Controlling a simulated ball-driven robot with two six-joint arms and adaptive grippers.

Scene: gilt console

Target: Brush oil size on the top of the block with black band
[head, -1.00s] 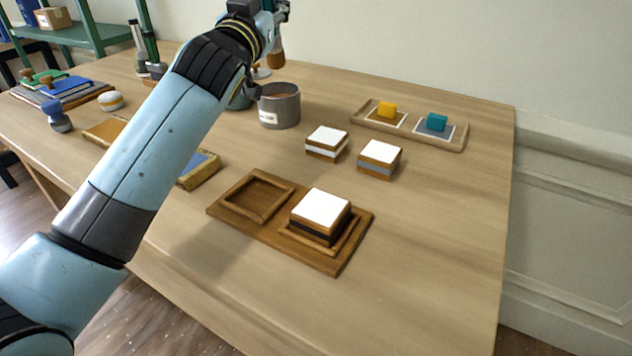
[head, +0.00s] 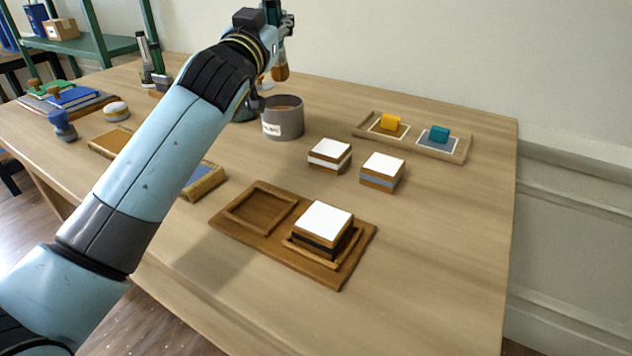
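The block with black band (head: 323,222) has a white top and sits in the right recess of a brown wooden board (head: 228,235). My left gripper (head: 281,30) is at the top of the view, beyond the block and above the grey labelled pot (head: 283,124). It appears shut on a brush (head: 281,72), whose brown end hangs down above or behind the pot's rim. The fingers are small and partly hidden by my wrist. My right gripper is not in view.
A white-banded block (head: 330,150) and a grey-banded block (head: 382,172) stand behind the board. A tray (head: 458,154) with yellow and teal pieces lies at the back right. The board's left recess (head: 261,207) is empty. The table's right front is clear.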

